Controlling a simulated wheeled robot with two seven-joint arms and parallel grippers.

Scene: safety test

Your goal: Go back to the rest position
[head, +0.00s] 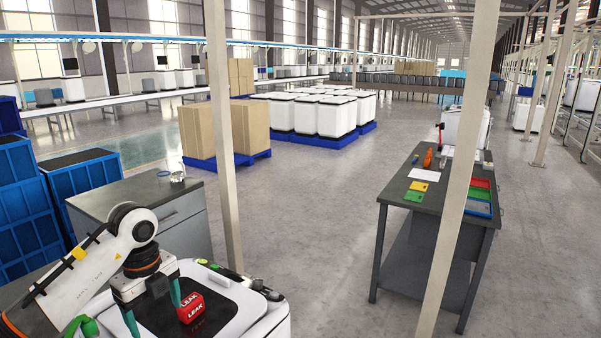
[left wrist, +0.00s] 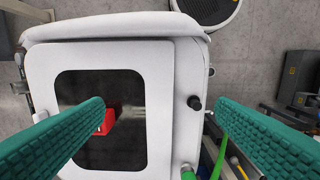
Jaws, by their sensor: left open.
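My left gripper (head: 156,317) hangs over a white machine (head: 270,322) with a dark panel on top, at the bottom left of the head view. Its teal fingers are spread apart with nothing between them. A red block marked LEAK (head: 190,307) rests on the dark panel, just right of the fingers in the head view. In the left wrist view the open fingers of my left gripper (left wrist: 161,105) frame the machine top (left wrist: 158,100), and the red block (left wrist: 106,122) is partly hidden behind the left finger. My right gripper is not in view.
A grey cabinet (head: 190,225) stands behind my left arm, beside blue crates (head: 88,190). A thin white post (head: 222,130) rises near the machine. A workbench (head: 415,225) with coloured cards stands at the right. The floor between is open.

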